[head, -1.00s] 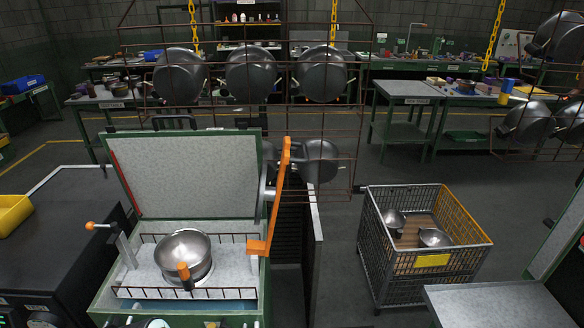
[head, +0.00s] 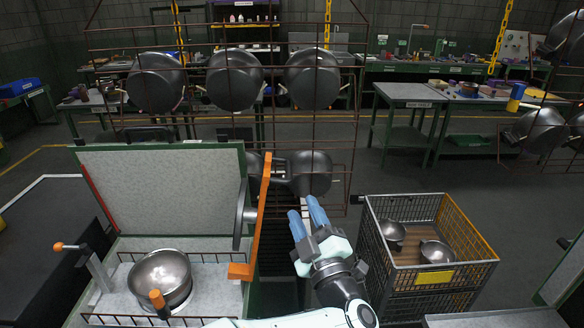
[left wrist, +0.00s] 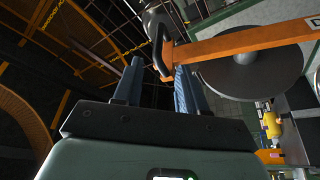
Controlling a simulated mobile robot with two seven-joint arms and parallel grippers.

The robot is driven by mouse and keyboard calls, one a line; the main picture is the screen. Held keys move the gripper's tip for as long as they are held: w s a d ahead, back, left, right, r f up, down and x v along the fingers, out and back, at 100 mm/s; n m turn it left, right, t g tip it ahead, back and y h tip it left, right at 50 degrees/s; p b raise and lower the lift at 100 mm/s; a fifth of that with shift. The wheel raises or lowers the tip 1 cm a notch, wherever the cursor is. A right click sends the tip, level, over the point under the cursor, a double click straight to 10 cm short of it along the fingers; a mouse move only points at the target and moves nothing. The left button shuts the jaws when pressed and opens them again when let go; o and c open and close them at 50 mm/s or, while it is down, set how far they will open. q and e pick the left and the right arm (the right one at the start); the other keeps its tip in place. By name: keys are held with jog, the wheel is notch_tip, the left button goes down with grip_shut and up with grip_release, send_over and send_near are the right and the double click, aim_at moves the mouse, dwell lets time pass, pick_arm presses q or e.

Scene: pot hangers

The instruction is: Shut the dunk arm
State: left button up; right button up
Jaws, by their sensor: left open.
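A long orange arm (head: 258,215), which looks like the dunk arm, stands raised and slightly tilted at the right side of an open green-framed tank (head: 205,285). The tank's grey lid (head: 165,190) is up. A metal pot (head: 160,275) with an orange-tipped handle sits in the tank. My left gripper (head: 307,218) is open and empty, just right of the orange arm, with its blue fingers pointing up. In the left wrist view, the orange arm (left wrist: 240,45) crosses beyond the blue fingers (left wrist: 158,85), its end showing between them. Contact is not clear. My right gripper is out of view.
A rack (head: 330,120) with several hanging pots stands behind the tank. A wire crate (head: 400,275) with two pots is to the right of my gripper. A small orange-knobbed lever (head: 90,262) is at the tank's left. Floor beyond the crate is free.

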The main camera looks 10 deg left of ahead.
aim_at(288, 168)
pick_arm(q)
jog(key=p+x, duration=0.3)
jog(key=x, duration=0.8)
jog(key=shift+d+r+p, duration=0.15)
jog(key=shift+d+p, duration=0.05)
jog(key=shift+p, duration=0.2)
jog(key=shift+w+a, duration=0.45)
jog(key=shift+w, duration=0.2)
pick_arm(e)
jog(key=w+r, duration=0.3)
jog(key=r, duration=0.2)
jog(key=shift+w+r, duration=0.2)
pick_arm(q)
grip_shut()
